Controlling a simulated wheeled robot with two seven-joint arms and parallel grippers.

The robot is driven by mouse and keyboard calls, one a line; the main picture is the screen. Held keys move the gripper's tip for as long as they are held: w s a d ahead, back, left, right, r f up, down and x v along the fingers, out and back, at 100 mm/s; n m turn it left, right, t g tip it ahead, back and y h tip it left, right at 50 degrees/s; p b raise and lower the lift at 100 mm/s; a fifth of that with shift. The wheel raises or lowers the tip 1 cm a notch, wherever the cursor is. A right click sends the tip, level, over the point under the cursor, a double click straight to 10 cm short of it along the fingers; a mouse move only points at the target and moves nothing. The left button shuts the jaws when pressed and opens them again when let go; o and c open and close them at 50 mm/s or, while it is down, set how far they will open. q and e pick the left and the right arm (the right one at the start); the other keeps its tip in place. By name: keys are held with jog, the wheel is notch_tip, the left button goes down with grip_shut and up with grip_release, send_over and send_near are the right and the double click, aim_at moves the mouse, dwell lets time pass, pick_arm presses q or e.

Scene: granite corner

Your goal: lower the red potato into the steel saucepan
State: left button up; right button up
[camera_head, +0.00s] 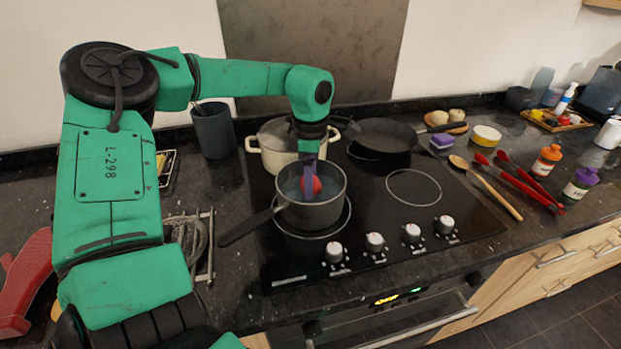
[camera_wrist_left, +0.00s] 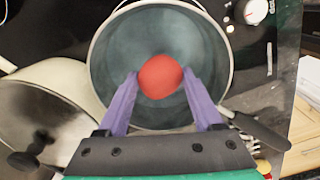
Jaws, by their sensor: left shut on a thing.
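The red potato (camera_head: 312,185) is a small round red thing at the mouth of the steel saucepan (camera_head: 312,212). My left gripper (camera_head: 309,182) points down over the pan and is shut on the potato. In the left wrist view, the potato (camera_wrist_left: 160,77) sits between the two purple fingertips (camera_wrist_left: 160,84), with the inside of the saucepan (camera_wrist_left: 115,60) around and below it. The saucepan stands on the front left burner, its dark handle toward the lower left in the head view. I cannot tell how far the potato is above the pan's bottom. My right gripper is not in view.
A cream pot (camera_head: 268,150) stands behind the saucepan, close to my left arm. A dark frying pan (camera_head: 383,137) sits on the back right. The front right burner (camera_head: 413,187) is bare. Red tongs (camera_head: 515,182) and a wooden spoon (camera_head: 487,187) lie right of the hob.

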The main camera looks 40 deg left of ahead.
pick_arm(q)
jog(key=shift+f+b, duration=2.2)
jog(key=shift+f, duration=0.35)
dwell(1.0)
jog(key=o, duration=1.4)
